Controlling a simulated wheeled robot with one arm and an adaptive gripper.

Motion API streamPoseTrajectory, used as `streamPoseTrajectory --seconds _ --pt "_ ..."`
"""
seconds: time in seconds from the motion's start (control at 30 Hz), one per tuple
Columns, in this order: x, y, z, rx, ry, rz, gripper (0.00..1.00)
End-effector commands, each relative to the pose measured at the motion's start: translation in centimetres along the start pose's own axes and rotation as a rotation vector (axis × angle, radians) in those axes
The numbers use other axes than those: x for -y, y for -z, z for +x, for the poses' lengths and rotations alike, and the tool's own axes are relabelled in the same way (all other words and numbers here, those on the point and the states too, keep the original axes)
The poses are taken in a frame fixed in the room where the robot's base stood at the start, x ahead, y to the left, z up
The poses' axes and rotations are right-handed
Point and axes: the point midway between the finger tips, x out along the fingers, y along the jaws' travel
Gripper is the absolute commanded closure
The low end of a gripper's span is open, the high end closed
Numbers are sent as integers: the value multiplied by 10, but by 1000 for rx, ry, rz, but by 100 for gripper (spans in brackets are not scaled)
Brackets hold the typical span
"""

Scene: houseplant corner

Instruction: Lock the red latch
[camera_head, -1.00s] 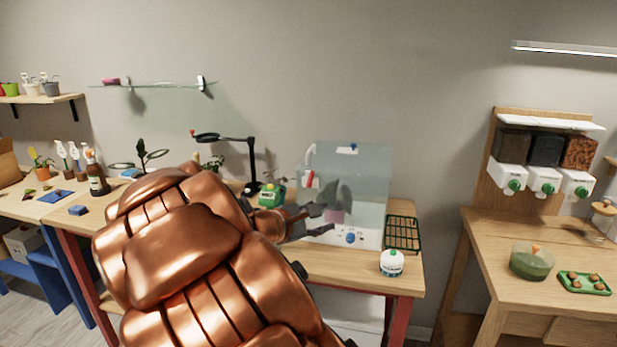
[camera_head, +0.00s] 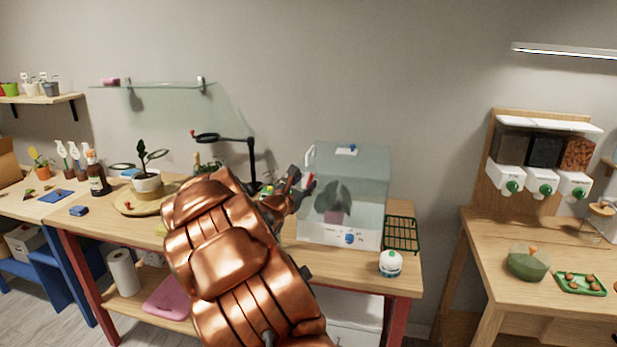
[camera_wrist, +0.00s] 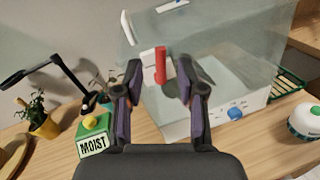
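The red latch (camera_wrist: 160,66) is a small upright red bar by a white plate on the left side of the clear box (camera_wrist: 235,55). In the head view the latch (camera_head: 310,181) is a small red spot beside my gripper. My gripper (camera_wrist: 160,82) is open in the wrist view, one dark finger on each side of the latch as seen from there. I cannot tell whether either finger touches it. In the head view my gripper (camera_head: 302,184) is at the left side of the box, partly hidden by my copper arm.
A green box marked MOIST (camera_wrist: 93,138) stands left of the gripper, near a black lamp (camera_wrist: 48,72). A white round container (camera_head: 390,263) and a green wire rack (camera_head: 401,235) are at the table's right end. A potted plant (camera_head: 147,181) stands left of my arm.

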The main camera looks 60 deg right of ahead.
Motion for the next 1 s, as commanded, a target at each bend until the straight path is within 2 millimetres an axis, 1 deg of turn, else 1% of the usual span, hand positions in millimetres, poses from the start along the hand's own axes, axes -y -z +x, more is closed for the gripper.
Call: streamPoseTrajectory --seconds 0.03,0.1,0.3,0.43,0.67,0.77,1.0 --pt "1 -2 7 -1 4 2 61" --pt "0 -1 15 -1 2 2 61" --pt "0 0 29 0 2 0 61" --pt "1 0 32 1 2 1 61" --pt "1 0 32 1 2 1 61" --pt "1 0 32 1 2 1 69" --pt "1 0 32 0 2 1 94"
